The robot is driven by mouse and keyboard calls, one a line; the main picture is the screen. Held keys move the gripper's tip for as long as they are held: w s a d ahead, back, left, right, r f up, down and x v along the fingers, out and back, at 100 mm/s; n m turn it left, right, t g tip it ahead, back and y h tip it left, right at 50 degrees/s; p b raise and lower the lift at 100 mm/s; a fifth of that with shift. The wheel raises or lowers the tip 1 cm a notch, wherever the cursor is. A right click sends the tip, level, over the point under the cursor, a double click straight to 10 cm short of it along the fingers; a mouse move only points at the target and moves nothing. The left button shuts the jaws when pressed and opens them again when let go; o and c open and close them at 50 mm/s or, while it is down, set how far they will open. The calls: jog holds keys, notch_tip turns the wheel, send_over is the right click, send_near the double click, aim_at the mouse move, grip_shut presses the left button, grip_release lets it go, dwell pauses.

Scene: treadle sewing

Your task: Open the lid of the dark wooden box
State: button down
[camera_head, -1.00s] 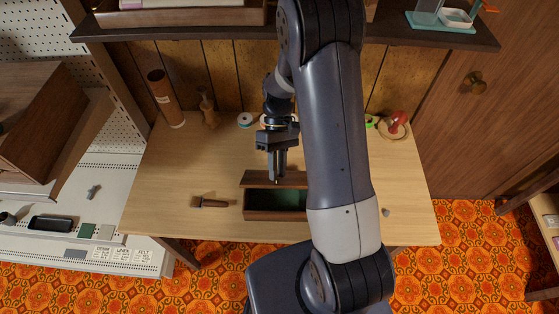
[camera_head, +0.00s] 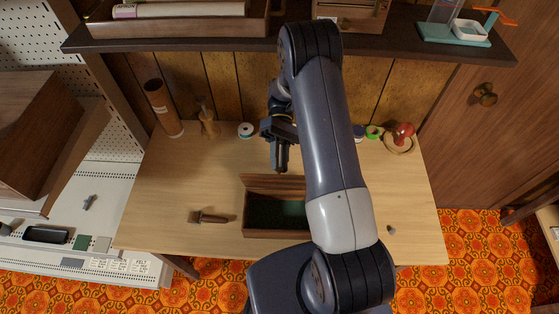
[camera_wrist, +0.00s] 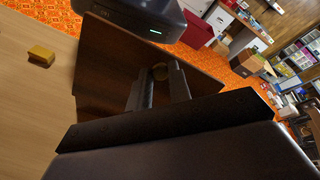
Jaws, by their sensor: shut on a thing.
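The dark wooden box (camera_head: 262,234) sits on the front part of the wooden table. Its lid (camera_head: 262,182) is raised along the back side, and the dark green inside shows. My gripper (camera_head: 280,168) is behind and above the box, its fingertips at the raised lid. In the wrist view the lid (camera_wrist: 112,60) fills the middle as a brown panel. A small round knob (camera_wrist: 160,72) on it sits between my two fingers, which are shut on it. My arm hides the right end of the box and lid in the head view.
A cardboard tube (camera_head: 163,108), a wooden figure (camera_head: 208,118) and a spool (camera_head: 246,130) stand along the back. A dark shelf (camera_head: 180,36) overhangs the table's rear.

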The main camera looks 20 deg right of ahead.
dwell(0.3)
jog(key=c, duration=1.3)
grip_release()
